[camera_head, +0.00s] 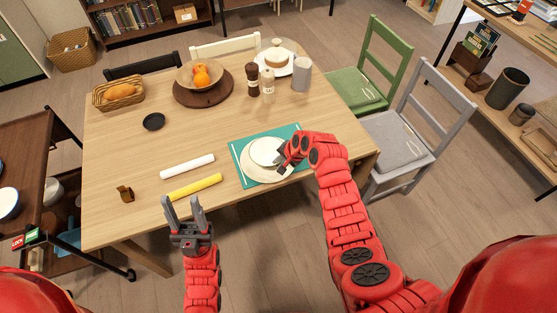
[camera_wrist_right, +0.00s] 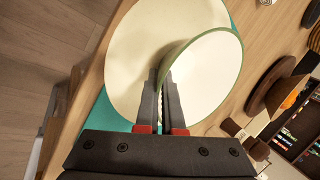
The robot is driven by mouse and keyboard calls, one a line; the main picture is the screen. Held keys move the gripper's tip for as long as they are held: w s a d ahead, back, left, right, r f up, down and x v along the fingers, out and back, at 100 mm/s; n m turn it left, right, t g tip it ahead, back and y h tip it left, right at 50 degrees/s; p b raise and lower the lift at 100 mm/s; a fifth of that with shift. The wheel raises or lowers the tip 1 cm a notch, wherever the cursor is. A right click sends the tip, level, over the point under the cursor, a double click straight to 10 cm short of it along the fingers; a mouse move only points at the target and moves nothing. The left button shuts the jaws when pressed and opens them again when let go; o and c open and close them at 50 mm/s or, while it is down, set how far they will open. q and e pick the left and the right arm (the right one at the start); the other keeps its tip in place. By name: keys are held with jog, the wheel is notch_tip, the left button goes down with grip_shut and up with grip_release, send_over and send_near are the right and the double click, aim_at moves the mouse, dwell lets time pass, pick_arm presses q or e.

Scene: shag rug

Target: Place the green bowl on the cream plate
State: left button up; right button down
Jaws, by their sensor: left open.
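The green bowl (camera_head: 265,149), pale inside with a thin green rim, is over the cream plate (camera_head: 262,175). In the right wrist view the bowl (camera_wrist_right: 212,75) covers part of the plate (camera_wrist_right: 135,60). I cannot tell whether the bowl rests on the plate or is just above it. My right gripper (camera_head: 281,160) is at the bowl's near right side. In the right wrist view its fingers (camera_wrist_right: 165,85) are close together with the bowl's wall between them. My left gripper (camera_head: 187,207) is open and empty by the table's front edge.
The plate lies on a teal placemat (camera_head: 240,144). A white rolled cloth (camera_head: 187,167) and a yellow one (camera_head: 194,187) lie to its left. A fruit bowl on a brown board (camera_head: 203,97), two mills and a grey cup (camera_head: 301,76) stand farther back. Chairs stand to the right.

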jog(key=c, duration=1.3)
grip_release()
